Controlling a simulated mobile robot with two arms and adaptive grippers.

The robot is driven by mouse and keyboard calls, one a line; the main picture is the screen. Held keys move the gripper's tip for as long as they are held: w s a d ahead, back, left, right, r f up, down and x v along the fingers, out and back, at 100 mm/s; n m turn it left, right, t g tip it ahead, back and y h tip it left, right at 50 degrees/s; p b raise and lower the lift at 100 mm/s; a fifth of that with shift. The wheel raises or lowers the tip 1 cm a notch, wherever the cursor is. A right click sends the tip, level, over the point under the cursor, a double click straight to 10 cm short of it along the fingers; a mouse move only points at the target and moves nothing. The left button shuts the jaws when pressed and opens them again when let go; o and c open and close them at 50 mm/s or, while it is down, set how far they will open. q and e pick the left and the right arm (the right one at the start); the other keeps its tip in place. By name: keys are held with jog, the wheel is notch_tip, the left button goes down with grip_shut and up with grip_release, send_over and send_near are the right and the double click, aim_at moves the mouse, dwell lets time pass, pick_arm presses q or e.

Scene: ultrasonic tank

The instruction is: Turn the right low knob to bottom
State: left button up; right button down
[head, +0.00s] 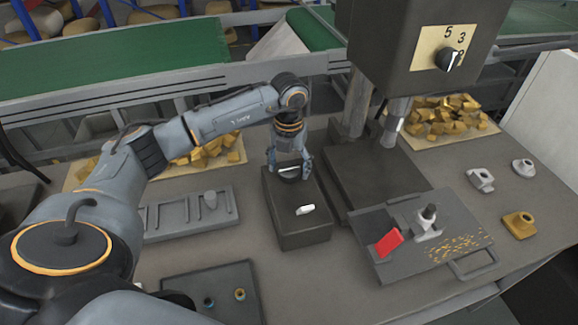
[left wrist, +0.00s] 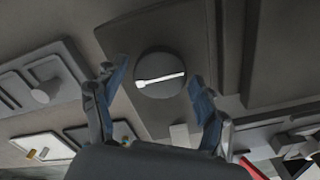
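A dark box (head: 303,238) stands on the bench in the middle of the head view. A round dark knob with a white pointer line (left wrist: 160,77) is on its top face, at the far end. In the left wrist view the pointer lies nearly sideways across the picture. In the head view the knob is partly hidden by my left gripper (head: 289,170). My left gripper (left wrist: 157,73) is open, with one finger on each side of the knob and gaps showing in the wrist view. A white switch (head: 305,210) is on the box's nearer end. My right gripper is not in view.
A machine (head: 428,40) with a numbered dial (head: 450,59) rises behind right. A dark tray with a red part (head: 388,243) is right of the box. A grey slotted tray (head: 165,214) lies left, and a dark tray (head: 225,280) lies in front left.

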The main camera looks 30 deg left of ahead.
aim_at(289, 169)
pick_arm(q)
jog(key=shift+r, duration=0.1)
notch_tip(289, 169, up, 12)
dwell(0.6)
dwell(0.5)
